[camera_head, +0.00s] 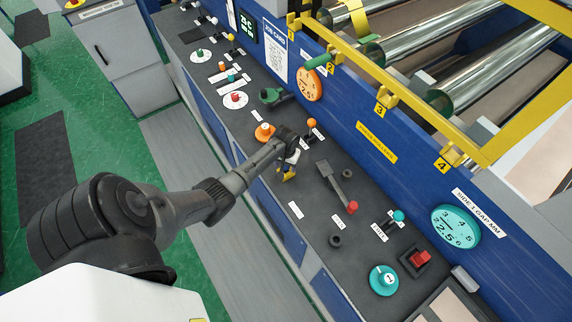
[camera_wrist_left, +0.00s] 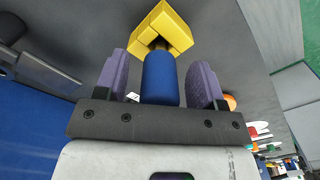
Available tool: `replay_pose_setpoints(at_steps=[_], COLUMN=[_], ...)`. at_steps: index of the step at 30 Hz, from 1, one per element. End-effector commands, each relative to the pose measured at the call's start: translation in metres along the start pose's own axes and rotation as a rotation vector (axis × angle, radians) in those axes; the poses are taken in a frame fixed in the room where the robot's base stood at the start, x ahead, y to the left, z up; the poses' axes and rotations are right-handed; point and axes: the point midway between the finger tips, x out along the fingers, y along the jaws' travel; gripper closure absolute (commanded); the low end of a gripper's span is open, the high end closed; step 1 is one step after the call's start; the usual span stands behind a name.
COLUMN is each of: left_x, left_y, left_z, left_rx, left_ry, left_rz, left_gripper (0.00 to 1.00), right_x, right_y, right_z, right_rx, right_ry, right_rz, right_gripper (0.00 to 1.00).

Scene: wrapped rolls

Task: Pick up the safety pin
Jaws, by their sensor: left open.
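A piece with a blue cylinder (camera_wrist_left: 161,77) and a yellow angular end (camera_wrist_left: 160,28) stands between my left fingers in the wrist view; I take it for the safety pin. Its yellow end (camera_head: 288,175) shows in the head view on the dark console, just below the gripper. My left gripper (camera_head: 291,153) is over the console, and its purple fingers (camera_wrist_left: 160,85) are open on either side of the blue cylinder, with a narrow gap at each side. The gripper hides part of the piece in the head view. My right gripper is not in view.
The dark console (camera_head: 265,205) carries an orange knob (camera_head: 264,132) close to the gripper, an orange-topped lever (camera_head: 311,123), a red-tipped lever (camera_head: 352,207) and a teal knob (camera_head: 384,280). The blue machine side (camera_head: 395,175) with yellow brackets and rollers (camera_head: 430,55) rises behind it.

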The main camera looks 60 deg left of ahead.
Motion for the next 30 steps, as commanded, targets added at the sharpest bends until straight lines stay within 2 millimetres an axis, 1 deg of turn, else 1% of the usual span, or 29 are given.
replay_pose_setpoints(at_steps=[3, 11, 28, 30], left_x=[0.0066, 0.0077, 0.0076, 0.0074], left_y=[0.0002, 0.0002, 0.0, 0.0001], left_z=[-0.0001, 0.0, 0.0001, 0.0], left_rx=[0.0, 0.0, 0.0, 0.0], left_ry=[0.001, 0.001, 0.001, 0.001], left_rz=[0.0, 0.0, 0.0, 0.0], left_gripper=[0.37, 0.37, 0.91, 0.92], right_x=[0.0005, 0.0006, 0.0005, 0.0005], right_y=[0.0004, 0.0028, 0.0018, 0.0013], right_z=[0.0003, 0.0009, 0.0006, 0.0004], right_rx=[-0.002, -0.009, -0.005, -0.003], right_ry=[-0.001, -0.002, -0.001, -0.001], right_rz=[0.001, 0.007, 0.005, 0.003], right_gripper=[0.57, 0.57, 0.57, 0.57])
